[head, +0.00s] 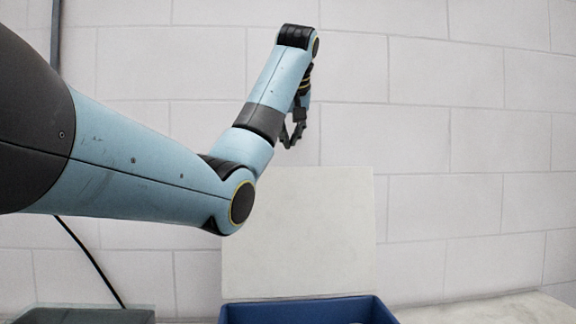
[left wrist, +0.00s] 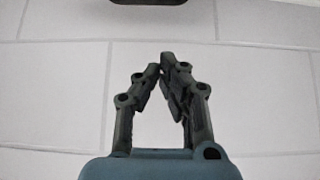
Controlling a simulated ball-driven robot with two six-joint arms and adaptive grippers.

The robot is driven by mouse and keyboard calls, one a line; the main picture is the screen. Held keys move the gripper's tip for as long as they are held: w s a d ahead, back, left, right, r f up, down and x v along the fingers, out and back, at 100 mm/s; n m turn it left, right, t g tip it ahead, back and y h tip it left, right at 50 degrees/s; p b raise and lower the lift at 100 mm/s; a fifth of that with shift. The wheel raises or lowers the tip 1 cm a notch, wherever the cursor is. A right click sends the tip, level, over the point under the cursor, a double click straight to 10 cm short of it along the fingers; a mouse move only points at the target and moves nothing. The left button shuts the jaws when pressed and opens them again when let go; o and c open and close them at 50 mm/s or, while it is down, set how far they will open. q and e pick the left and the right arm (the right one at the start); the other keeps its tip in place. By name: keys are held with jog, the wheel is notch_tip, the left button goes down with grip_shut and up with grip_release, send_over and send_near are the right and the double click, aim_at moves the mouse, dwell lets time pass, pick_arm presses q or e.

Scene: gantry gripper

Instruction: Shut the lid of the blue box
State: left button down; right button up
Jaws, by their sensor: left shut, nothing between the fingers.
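The blue box (head: 310,308) shows at the bottom edge of the head view, with its lower part cut off. A pale, flat lid (head: 320,235) stands upright at the back of the box, so the box is open. My left gripper (head: 290,143) is above the lid's top edge in the head view, pointing down, apart from the lid. In the left wrist view the left gripper (left wrist: 160,65) has its fingertips together and nothing between them. The lid and box do not show in that view. My right gripper is not in view.
A pale block wall (head: 450,120) fills the background. A dark grey container (head: 85,316) is partly visible at the bottom left, left of the box. A light surface (head: 490,311) right of the box looks clear. A black cable (head: 90,262) hangs against the wall at left.

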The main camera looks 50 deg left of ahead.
pick_arm(q)
jog(key=x, duration=1)
jog(key=s+d+p, duration=0.1)
jog(key=s+d, duration=0.2)
jog(key=shift+d, duration=0.2)
jog(key=shift+w, duration=0.1)
jog(key=shift+p, duration=0.3)
